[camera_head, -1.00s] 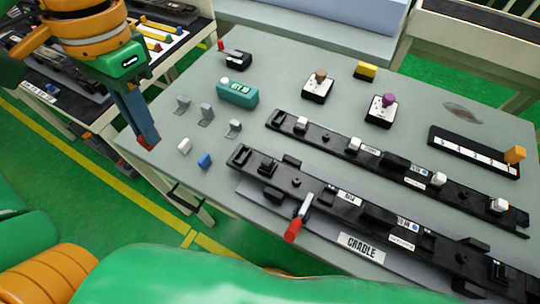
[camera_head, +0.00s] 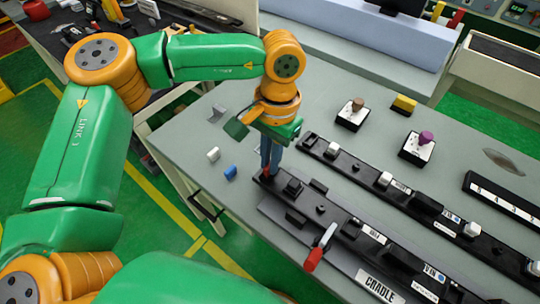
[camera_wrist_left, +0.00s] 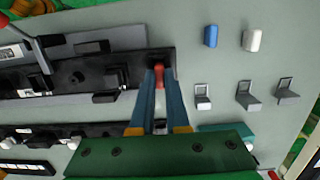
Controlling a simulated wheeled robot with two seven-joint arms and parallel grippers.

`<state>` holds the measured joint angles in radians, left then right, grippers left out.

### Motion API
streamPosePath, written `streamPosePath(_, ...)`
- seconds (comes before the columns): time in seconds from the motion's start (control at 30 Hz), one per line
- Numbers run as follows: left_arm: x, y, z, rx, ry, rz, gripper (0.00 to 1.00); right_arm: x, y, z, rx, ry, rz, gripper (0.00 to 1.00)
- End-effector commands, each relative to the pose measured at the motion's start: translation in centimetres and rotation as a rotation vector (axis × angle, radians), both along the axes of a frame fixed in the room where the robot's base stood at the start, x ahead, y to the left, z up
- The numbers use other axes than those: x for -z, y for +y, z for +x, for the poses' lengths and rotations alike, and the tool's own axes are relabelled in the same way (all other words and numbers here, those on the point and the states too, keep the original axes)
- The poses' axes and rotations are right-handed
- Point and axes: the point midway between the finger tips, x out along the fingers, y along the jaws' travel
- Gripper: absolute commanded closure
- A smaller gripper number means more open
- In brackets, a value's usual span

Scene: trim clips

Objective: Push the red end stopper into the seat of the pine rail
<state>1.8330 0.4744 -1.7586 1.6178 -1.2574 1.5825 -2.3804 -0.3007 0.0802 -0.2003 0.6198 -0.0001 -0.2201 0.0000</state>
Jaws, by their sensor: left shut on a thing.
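My left gripper (camera_head: 267,172) is shut on the red end stopper, at the left end of the nearer rail. In the left wrist view, the red end stopper (camera_wrist_left: 159,74) shows between the blue fingers of the gripper (camera_wrist_left: 159,72), over the rail's end. The nearer rail (camera_head: 306,199) looks black and lies in the grey cradle; it also shows in the left wrist view (camera_wrist_left: 125,72). The seat is mostly hidden by fingers and stopper, so I cannot tell how deep the stopper sits. My right gripper is not in view.
A red-handled lever (camera_head: 314,257) stands at the cradle's front side. A second black rail (camera_head: 345,165) lies behind. A white block (camera_head: 213,154) and a blue block (camera_head: 230,172) lie left. Button boxes (camera_head: 417,149) stand farther back. Open table lies around the small blocks.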

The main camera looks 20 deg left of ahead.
Motion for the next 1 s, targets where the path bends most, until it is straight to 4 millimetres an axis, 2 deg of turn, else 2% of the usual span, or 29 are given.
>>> streamPosePath(0.27,0.5,0.0,0.0,0.0,0.001,-0.001,1.0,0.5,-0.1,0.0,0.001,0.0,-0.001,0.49)
streamPosePath(0.3,0.4,0.0,0.0,0.0,0.001,0.0,0.79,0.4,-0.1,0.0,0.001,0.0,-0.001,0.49)
streamPosePath(0.4,0.3,0.0,0.0,0.0,0.001,0.0,0.57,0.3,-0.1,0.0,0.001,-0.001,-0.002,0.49)
streamPosePath(0.67,0.2,0.0,0.0,0.0,0.0,0.0,0.57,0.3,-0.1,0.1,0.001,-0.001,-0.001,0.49)
streamPosePath(0.73,-0.5,0.0,0.0,0.0,-0.001,0.001,0.57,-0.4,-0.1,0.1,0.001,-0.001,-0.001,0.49)
streamPosePath(0.77,-0.6,0.0,0.1,-0.001,-0.002,-0.001,0.57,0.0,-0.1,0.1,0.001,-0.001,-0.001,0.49)
streamPosePath(0.87,-2.7,-0.2,0.4,0.0,-0.005,-0.002,0.57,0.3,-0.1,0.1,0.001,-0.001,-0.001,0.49)
streamPosePath(1.0,-6.9,-0.3,0.8,-0.001,-0.003,-0.002,0.57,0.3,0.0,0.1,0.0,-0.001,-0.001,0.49)
